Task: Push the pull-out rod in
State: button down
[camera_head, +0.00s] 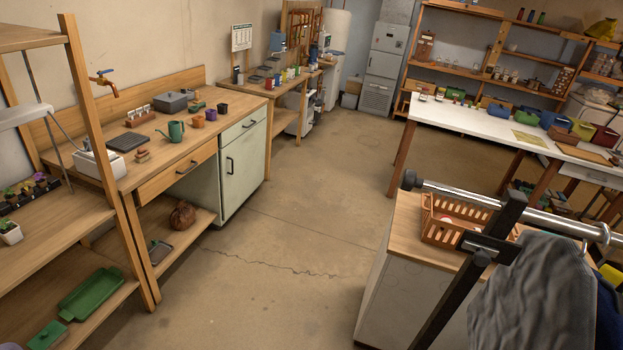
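A shiny metal rod (468,197) runs across the right side of the camera_head view, from a dark round end cap (408,180) to a collar (600,233) near the right edge. It looks like the pull-out rod. A dark post with a short crosspiece (487,246) crosses in front of the rod; I cannot tell what it belongs to. A grey cloth (535,298) hangs below the rod's right part and hides what is behind it. I do not make out my gripper in this view.
A wood-topped cabinet (395,280) with an orange basket (440,225) stands behind the rod. A workbench (170,150) and shelf (75,225) line the left; a long white table (480,125) is at the back right. The middle floor (295,240) is clear.

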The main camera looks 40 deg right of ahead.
aim_at(410, 180)
jog(key=i+j+z, duration=0.2)
jog(key=j+z, duration=0.15)
jog(key=z, duration=0.15)
jog(key=i+j+z, duration=0.15)
jog(key=j+z, duration=0.2)
jog(key=z, duration=0.15)
jog(key=j+z, duration=1.2)
jog(key=j, duration=0.2)
jog(key=i+j+z, duration=0.1)
jog(key=i+j, duration=0.25)
jog(key=i, duration=0.2)
